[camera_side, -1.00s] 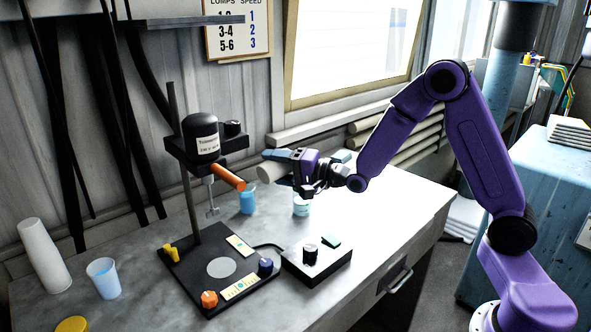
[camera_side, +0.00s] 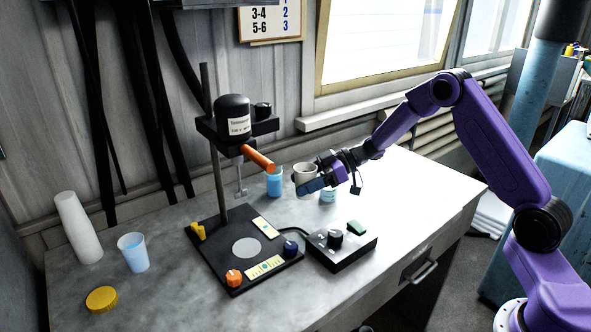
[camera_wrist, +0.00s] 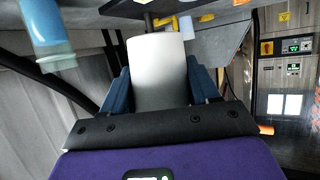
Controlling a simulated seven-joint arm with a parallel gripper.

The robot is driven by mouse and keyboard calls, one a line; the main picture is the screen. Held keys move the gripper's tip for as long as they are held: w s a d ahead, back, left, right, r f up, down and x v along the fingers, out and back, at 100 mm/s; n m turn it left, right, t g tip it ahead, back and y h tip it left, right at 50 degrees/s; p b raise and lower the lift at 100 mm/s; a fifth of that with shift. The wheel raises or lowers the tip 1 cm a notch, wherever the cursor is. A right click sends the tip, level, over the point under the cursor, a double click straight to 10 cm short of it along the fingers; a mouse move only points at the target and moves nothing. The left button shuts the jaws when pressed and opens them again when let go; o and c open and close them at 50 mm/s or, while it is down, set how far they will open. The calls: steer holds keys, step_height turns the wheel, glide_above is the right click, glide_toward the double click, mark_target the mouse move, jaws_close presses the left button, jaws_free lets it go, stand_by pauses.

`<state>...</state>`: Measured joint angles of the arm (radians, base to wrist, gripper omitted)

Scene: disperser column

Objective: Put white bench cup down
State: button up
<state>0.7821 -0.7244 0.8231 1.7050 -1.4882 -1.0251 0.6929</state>
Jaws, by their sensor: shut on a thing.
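The white bench cup (camera_side: 304,172) is held in my gripper (camera_side: 314,185), near upright, between the blue cup and a small jar in the side view. Its lower part is hidden by a blue finger, so I cannot tell whether it touches the bench (camera_side: 400,205). In the wrist view the white cup (camera_wrist: 160,70) fills the gap between the two blue fingers of my gripper (camera_wrist: 158,88), which is shut on it.
A blue cup (camera_side: 274,183) and a small pale jar (camera_side: 328,195) stand close to the gripper. The disperser stand (camera_side: 214,200) and black control box (camera_side: 342,249) are in front.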

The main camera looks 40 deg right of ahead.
steer(key=shift+d+f+n+g, duration=0.3)
steer(key=shift+d+f+n, duration=0.4)
steer(key=shift+f, duration=0.15)
steer(key=shift+y, duration=0.3)
steer(key=shift+f, duration=3.2)
steer(key=shift+f, duration=0.15)
